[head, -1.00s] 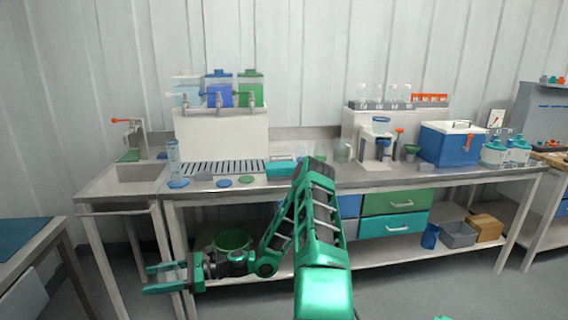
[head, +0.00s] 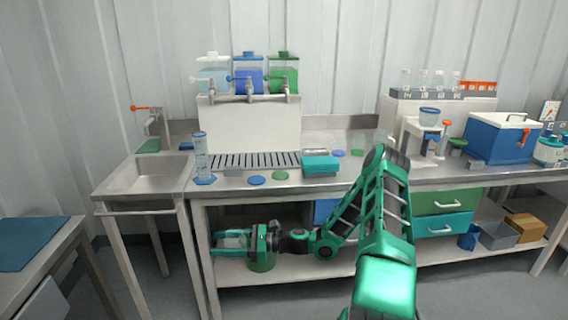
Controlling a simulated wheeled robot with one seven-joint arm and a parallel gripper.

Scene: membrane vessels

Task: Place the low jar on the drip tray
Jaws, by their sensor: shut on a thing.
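The drip tray (head: 255,160) is a slotted dark grate on the bench top, below the taps of the dispenser. Its top looks bare. My gripper (head: 230,239) is low in front of the bench, below and slightly left of the drip tray, level with the lower shelf. Its green fingers are shut on a pale, see-through thing that looks like the low jar (head: 232,240). The fingers hide much of it, so its shape is hard to make out.
The dispenser (head: 248,122) with three coloured tanks stands behind the tray. A clear cylinder (head: 201,155) on a blue base stands left of it, a teal box (head: 321,164) right. Blue (head: 256,180) and green (head: 279,175) discs lie in front. A sink (head: 150,175) is farther left.

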